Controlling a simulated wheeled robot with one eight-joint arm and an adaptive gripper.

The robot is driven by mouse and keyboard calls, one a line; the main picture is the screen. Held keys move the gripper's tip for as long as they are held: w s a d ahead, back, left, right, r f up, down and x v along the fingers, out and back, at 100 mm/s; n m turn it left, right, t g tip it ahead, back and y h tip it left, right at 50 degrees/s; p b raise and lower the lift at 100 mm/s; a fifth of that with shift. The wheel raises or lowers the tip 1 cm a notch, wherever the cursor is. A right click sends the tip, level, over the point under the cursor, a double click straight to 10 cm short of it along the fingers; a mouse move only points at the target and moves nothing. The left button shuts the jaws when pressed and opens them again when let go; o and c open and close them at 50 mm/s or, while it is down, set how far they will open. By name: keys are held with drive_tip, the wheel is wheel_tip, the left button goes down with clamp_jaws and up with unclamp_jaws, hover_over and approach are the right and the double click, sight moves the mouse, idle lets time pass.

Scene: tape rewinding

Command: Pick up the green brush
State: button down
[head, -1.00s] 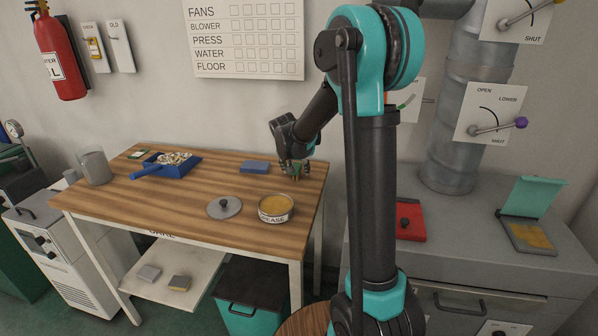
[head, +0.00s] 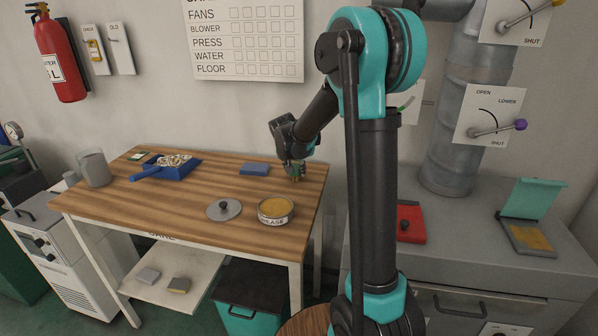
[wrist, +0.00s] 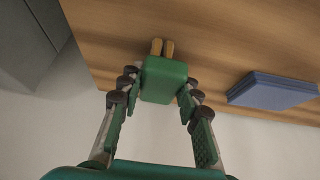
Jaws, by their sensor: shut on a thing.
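In the head view my gripper (head: 294,170) is low over the back right of the wooden table, and the brush (head: 296,178) shows as a small green piece below the fingers. I cannot tell whether the brush touches the table.
A blue block (head: 255,169) lies left of my gripper. A round grease tin (head: 275,211) and a grey lid (head: 224,210) are nearer the table's front. The wall is close behind.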

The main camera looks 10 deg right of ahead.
sight(296, 167)
wheel_tip(296, 167, up, 20)
drive_tip(key=shift+f, duration=0.2)
idle(0.4)
drive_tip(key=c, duration=1.7)
unclamp_jaws()
drive_tip(key=c, duration=0.4)
